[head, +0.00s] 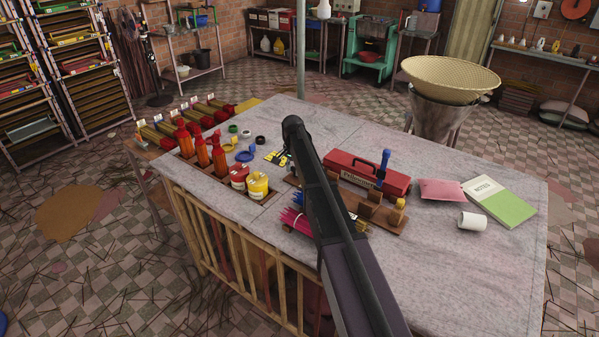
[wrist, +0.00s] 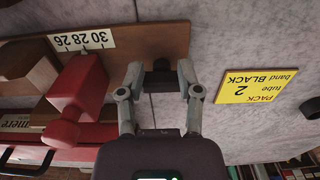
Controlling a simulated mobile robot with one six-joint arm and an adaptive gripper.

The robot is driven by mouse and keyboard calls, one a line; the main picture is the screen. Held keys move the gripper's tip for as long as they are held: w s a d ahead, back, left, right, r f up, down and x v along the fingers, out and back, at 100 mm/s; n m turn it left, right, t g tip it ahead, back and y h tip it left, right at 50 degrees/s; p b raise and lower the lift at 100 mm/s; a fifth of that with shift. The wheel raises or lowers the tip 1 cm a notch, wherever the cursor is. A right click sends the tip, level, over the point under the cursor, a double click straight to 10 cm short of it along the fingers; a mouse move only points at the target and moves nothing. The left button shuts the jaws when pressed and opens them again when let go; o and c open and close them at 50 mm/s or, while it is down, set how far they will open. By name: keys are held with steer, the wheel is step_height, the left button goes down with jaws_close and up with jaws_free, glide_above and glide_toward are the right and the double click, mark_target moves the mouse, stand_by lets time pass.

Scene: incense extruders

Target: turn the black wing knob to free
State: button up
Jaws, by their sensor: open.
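In the wrist view my gripper (wrist: 159,70) is open, its two grey fingers spread to either side of a small black block that looks like the wing knob (wrist: 161,79). I cannot tell whether either finger touches it. The knob sits by the end of a brown wooden board (wrist: 130,38) with a white scale strip (wrist: 82,39) marked 30, 28, 26. A red part (wrist: 77,88) with a rounded end lies left of my gripper, over the board. In the head view my dark arm hides the knob and my gripper.
A yellow card (wrist: 257,85) reading "PACK tube 2 band BLACK" lies right of my gripper. A red toolbox (head: 345,168), a pink pouch (head: 441,190), a notebook (head: 500,202) and a white roll (head: 474,221) are on the grey table (head: 450,270). Red bottles (head: 202,152) line its left side.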

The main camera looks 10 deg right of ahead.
steer(key=shift+w+d, duration=0.1)
steer(key=shift+d, duration=0.2)
steer(key=shift+d+r+p, duration=0.25)
steer(key=shift+r+p, duration=0.3)
steer(key=shift+p, duration=0.05)
steer(key=shift+a+r+p, duration=0.15)
steer(key=shift+r+p, duration=1.3)
step_height(320, 180, up, 12)
steer(key=p, duration=1.2)
steer(key=shift+s+f, duration=0.1)
steer(key=shift+s, duration=0.1)
